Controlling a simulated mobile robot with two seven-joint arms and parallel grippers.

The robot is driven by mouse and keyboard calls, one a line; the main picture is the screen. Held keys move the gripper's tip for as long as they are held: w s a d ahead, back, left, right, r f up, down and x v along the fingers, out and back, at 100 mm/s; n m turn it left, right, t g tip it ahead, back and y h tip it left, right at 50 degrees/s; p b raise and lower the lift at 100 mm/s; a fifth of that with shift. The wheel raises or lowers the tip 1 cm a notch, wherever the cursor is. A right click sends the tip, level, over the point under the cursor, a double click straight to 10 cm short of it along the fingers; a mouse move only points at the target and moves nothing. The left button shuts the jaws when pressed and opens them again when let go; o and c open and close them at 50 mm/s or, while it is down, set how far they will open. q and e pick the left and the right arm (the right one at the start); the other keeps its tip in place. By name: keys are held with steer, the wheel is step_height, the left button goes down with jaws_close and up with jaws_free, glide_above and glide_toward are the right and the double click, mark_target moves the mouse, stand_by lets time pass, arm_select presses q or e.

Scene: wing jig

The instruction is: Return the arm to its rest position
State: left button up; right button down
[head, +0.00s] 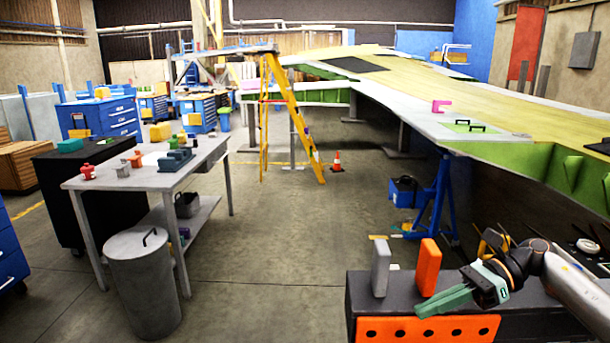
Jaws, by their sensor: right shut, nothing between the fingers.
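My right arm comes in from the lower right in the head view. My right gripper (447,303), with green fingers, is shut and empty. It hovers over or beside the dark bench (400,291) at the bottom right, pointing left. An orange block (429,267) stands upright just behind its fingers, and a grey block (380,266) stands to the left of that. I cannot tell how high the fingers are above the bench top. My left gripper is not in view.
An orange panel with holes (427,329) fronts the bench. The large wing (400,80) on blue stands (437,200) fills the upper right. A grey worktable (140,182) with small tools and a lidded bin (143,285) stand left. The middle floor (270,260) is clear.

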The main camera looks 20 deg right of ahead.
steer(key=w+a+f+m+t+y+p, duration=0.1)
steer(key=w+a+f+m+t+y, duration=0.15)
steer(key=a+m, duration=0.25)
steer(key=w+a+f+m+t+y, duration=0.1)
steer(key=a+f+m+t, duration=0.1)
steer(key=a+m+t, duration=0.3)
steer(key=a+f+m+t+h+p, duration=0.1)
steer(key=a+f+m+t+h, duration=0.2)
steer(key=m, duration=0.6)
steer(key=f+m+t+h, duration=0.4)
steer(key=f+m, duration=0.1)
steer(key=m, duration=0.4)
steer(key=s+a+f+m+g+h+p, duration=0.1)
steer(key=s+f+m+g+h, duration=0.3)
steer(key=s+f+m, duration=0.4)
steer(key=s+a+f+m+g+h, duration=0.3)
steer(key=s+a+f+m, duration=0.1)
steer(key=s+f+m, duration=0.5)
steer(key=shift+s+f+m+g+h+p, duration=0.25)
steer(key=shift+s+m+g+h+p, duration=0.15)
steer(key=shift+s+m, duration=0.6)
steer(key=shift+w+t, duration=0.25)
steer(key=shift+w, duration=0.1)
